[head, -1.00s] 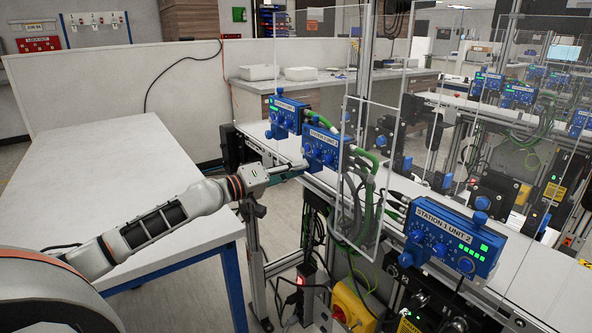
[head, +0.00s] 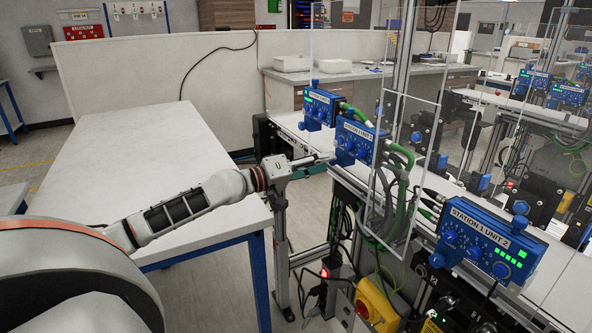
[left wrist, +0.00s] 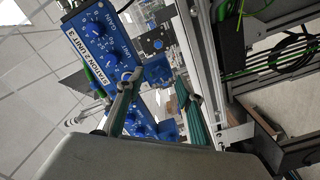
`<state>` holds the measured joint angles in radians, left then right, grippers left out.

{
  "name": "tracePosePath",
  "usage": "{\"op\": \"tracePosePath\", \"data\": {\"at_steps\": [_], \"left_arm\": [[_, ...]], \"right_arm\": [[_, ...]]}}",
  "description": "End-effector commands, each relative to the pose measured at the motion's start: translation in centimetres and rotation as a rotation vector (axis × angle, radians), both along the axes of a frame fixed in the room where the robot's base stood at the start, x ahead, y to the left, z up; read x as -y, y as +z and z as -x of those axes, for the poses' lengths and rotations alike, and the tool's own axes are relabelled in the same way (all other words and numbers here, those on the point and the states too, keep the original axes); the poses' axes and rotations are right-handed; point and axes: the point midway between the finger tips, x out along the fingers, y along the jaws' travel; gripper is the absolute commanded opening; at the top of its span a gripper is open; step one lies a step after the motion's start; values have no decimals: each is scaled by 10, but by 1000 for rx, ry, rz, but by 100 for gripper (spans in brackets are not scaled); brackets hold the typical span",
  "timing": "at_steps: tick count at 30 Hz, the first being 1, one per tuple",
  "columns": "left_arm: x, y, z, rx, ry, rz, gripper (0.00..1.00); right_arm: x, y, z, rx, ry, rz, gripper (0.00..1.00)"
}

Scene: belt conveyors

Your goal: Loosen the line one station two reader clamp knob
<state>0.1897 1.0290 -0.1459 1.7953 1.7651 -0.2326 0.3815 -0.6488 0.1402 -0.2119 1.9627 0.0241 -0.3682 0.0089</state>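My left gripper (head: 318,162) is beside the lower left of the middle blue reader unit (head: 357,140) in the head view. In the left wrist view a blue unit (left wrist: 98,45) is labelled "STATION 2", with dials on its face. The two fingers of my left gripper (left wrist: 160,88) stand apart there, with no object clearly held. A blue block (left wrist: 158,69), possibly part of the clamp, shows between the fingertips, below a black plate with a blue dot. I cannot tell whether a finger touches anything. My right gripper is not in view.
A nearer blue unit (head: 490,245) reads "STATION 1 UNIT 2"; another blue unit (head: 320,108) stands farther back. A clear guard panel (head: 425,130) and green and grey cables stand right of the middle unit. A white table (head: 140,175) lies under my left arm.

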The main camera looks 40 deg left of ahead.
Motion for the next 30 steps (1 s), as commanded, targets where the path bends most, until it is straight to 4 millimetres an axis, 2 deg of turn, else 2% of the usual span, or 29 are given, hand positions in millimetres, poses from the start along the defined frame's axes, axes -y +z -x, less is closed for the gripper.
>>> {"op": "tracePosePath", "data": {"at_steps": [21,30], "left_arm": [[-32,0,78,0,-1,1,37],[-37,1,90,2,-1,-2,37]], "right_arm": [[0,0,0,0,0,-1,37],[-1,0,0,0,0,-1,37]]}}
